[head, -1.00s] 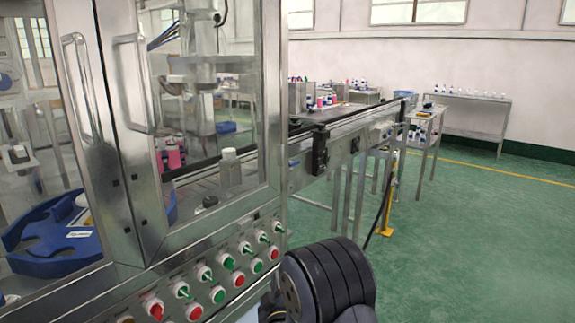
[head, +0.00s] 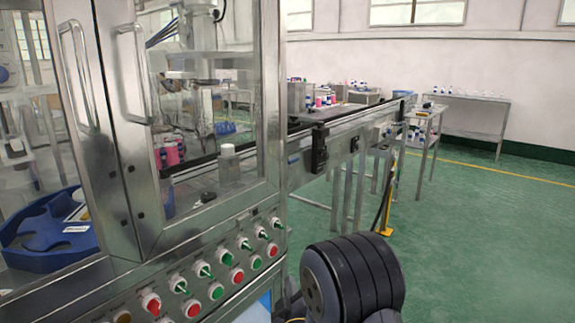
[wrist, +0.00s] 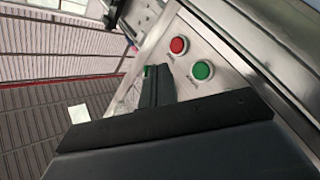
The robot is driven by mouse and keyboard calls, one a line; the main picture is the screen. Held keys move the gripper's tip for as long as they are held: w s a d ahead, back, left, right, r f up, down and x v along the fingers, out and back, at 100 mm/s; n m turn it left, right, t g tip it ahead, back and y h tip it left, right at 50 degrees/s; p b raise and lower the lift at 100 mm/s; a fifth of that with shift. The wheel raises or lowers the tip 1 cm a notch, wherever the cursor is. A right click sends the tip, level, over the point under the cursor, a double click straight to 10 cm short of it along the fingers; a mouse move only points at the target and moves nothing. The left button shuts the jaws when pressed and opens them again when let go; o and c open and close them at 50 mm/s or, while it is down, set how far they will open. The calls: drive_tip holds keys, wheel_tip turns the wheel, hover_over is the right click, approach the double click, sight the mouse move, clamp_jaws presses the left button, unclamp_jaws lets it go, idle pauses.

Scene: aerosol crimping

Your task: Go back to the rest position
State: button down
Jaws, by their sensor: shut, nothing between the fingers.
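My gripper (wrist: 155,92) shows in the wrist view as dark fingers, shut and empty, above a metal panel. A red button (wrist: 178,46) and a green button (wrist: 203,71) lie beyond the fingers. In the head view my dark, ringed arm link stands at the lower right, in front of the machine's panel (head: 240,275); the gripper itself is not seen there.
The crimping machine (head: 150,215) has glass doors with handles; a bottle (head: 229,166) and a blue rotary disc (head: 45,240) are inside. A conveyor (head: 345,130) runs back to the right. Tables stand behind. The green floor (head: 480,240) at right is clear.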

drive_tip(key=w+a+b, duration=0.1)
drive_tip(key=w+a, duration=0.1)
drive_tip(key=w+a+b, duration=0.1)
drive_tip(key=shift+a+f+b, duration=0.25)
drive_tip(key=shift+a+b, duration=0.1)
drive_tip(key=shift+a, duration=0.05)
drive_tip(key=r+p, duration=0.1)
drive_tip(key=p, duration=0.2)
drive_tip(key=shift+a+p, duration=0.1)
drive_tip(key=shift+p, duration=0.85)
